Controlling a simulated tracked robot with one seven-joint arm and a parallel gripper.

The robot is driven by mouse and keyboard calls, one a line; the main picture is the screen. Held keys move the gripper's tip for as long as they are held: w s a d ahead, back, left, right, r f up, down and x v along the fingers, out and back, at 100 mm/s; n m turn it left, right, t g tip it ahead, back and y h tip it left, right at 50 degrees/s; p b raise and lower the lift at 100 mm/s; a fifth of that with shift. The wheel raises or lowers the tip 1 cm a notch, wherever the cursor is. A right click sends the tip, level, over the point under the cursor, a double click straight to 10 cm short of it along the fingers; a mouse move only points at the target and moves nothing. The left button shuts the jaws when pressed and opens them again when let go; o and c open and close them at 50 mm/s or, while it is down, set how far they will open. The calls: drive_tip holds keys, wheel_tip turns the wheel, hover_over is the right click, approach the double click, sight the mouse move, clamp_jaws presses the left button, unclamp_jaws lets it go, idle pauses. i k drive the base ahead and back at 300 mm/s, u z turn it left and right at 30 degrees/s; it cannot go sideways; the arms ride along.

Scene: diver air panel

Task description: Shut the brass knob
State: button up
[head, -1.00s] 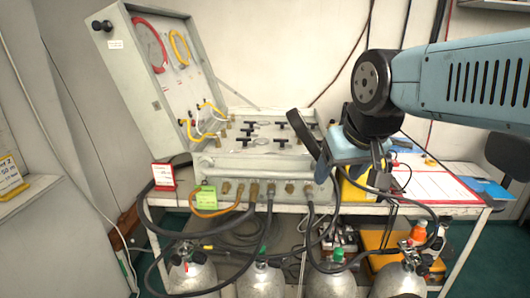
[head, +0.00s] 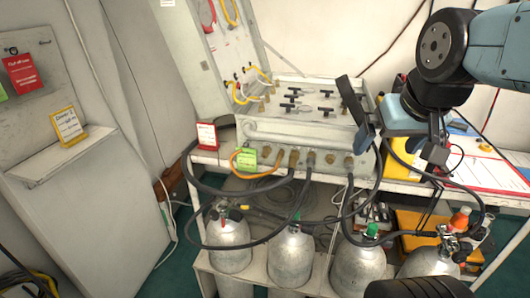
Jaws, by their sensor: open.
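The grey air panel (head: 250,130) stands open on a white table, with black T-handles (head: 325,93) on its top face. Several brass fittings (head: 293,157) line its front face, some with hoses attached. I cannot tell which brass part is the knob, or whether it is open or shut. My gripper (head: 397,140) is open and empty at the panel's right end. One dark finger (head: 352,105) crosses in front of the panel's right corner and hides part of it. I cannot tell whether it touches.
Black hoses loop below the panel to several silver gas cylinders (head: 292,256) under the table. A red card (head: 207,136) and green tag (head: 244,158) are at the panel's left. A grey cabinet (head: 90,210) stands at the left. Papers (head: 490,172) lie at the right.

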sight(265, 154)
drive_tip(key=k, duration=1.8)
drive_tip(key=z, duration=0.4)
drive_tip(key=i, duration=1.5)
drive_tip(key=u, duration=0.05)
